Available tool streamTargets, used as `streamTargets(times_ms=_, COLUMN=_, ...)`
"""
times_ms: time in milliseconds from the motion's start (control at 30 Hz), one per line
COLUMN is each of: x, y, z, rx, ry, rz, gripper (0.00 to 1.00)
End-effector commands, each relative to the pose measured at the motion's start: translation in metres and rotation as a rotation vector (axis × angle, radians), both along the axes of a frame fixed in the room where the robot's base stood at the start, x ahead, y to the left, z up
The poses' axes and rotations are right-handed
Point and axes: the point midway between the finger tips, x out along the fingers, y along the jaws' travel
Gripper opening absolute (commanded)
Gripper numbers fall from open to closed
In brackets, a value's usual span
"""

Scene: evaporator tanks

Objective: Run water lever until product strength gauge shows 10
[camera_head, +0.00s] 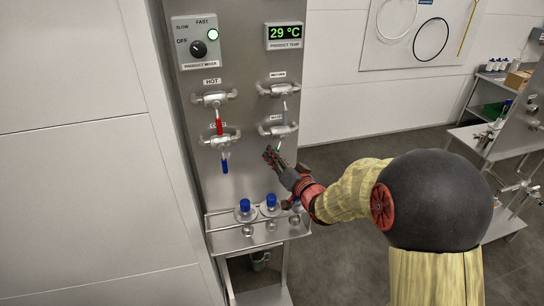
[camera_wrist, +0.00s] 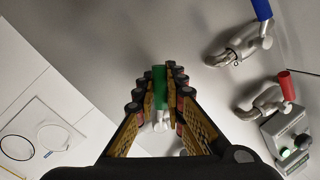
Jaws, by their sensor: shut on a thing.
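The lower right valve (camera_head: 278,130) on the steel panel has a label too small to read surely. My gripper (camera_head: 273,155) is just below this valve. In the wrist view, my gripper (camera_wrist: 164,95) has its fingers on both sides of a green lever handle (camera_wrist: 160,76) and is shut on it. In the head view the fingers mostly hide this handle. A green-lit display (camera_head: 286,32) reads 29 °C and is labelled product temp. No product strength gauge shows in either view.
Left on the panel are a red-handled hot valve (camera_head: 218,126) and a blue-handled valve (camera_head: 224,164) below it. A grey-handled valve (camera_head: 278,90) is at upper right. The mixer box (camera_head: 198,42) is at top left. Blue-capped bottles (camera_head: 271,202) stand on the shelf (camera_head: 245,242) below my gripper.

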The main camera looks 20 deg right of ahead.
Motion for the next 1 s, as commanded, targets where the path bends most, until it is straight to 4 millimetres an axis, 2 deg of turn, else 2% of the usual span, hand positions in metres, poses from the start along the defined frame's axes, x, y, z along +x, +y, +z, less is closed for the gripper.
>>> streamTargets(times_ms=600, x=0.000, y=-0.028, z=-0.011, rx=-0.459, ry=-0.001, rz=-0.002, gripper=0.00)
streamTargets(times_ms=1000, x=0.000, y=-0.037, z=-0.011, rx=-0.608, ry=0.000, rz=0.000, gripper=0.00)
